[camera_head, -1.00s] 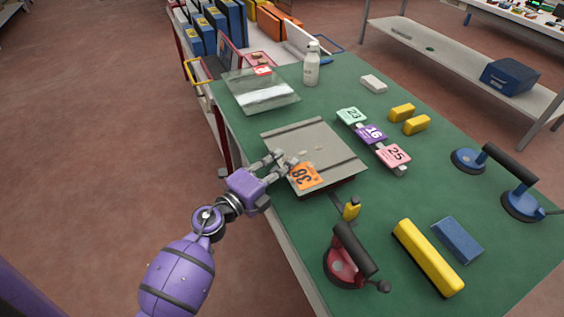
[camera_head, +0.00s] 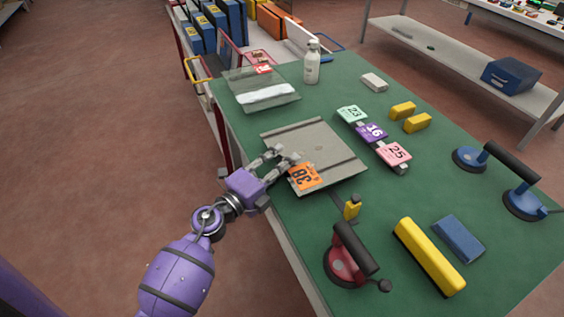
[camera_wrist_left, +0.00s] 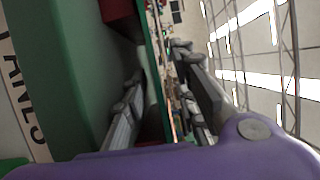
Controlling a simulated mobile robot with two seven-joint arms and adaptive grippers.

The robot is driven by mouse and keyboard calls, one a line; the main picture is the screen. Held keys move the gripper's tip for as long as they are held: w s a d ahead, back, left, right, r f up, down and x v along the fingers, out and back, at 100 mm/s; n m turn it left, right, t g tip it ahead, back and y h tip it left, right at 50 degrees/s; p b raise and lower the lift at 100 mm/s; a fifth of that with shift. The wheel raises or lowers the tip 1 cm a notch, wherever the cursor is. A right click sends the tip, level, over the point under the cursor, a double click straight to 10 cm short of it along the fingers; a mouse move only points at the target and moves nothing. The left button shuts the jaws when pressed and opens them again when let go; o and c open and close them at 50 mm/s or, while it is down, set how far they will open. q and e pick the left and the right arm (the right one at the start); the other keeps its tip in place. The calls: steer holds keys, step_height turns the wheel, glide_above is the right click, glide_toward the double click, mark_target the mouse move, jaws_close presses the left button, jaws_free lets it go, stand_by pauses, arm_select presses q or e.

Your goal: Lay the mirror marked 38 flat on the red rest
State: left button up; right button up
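The mirror (camera_head: 322,142), a grey reflecting plate with an orange tag marked 38 (camera_head: 303,176) at its near corner, lies about flat low over the green table. What bears it is hidden under it in the head view. My left gripper (camera_head: 282,160) is at the mirror's left edge, just behind the tag. In the left wrist view its fingers (camera_wrist_left: 160,95) stand apart, with the mirror seen nearly edge-on between them. Dark red parts (camera_wrist_left: 118,9) show there, perhaps of the red rest; I cannot tell. My right gripper is in neither view.
A glass pane (camera_head: 255,82) with a red tag lies at the table's far left. Number tags 23, 16 (camera_head: 372,131) and 25 are right of the mirror. A red suction lifter (camera_head: 345,262), yellow bar (camera_head: 428,257) and blue block (camera_head: 458,239) lie nearer. A white bottle (camera_head: 312,62) stands behind.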

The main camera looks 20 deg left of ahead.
arm_select(q)
steer(key=shift+s+a+f, duration=0.1)
steer(key=shift+s+f, duration=0.05)
steer(key=shift+f, duration=0.05)
steer(key=v, duration=1.1)
steer(key=shift+s, duration=0.35)
steer(key=shift+a, duration=0.15)
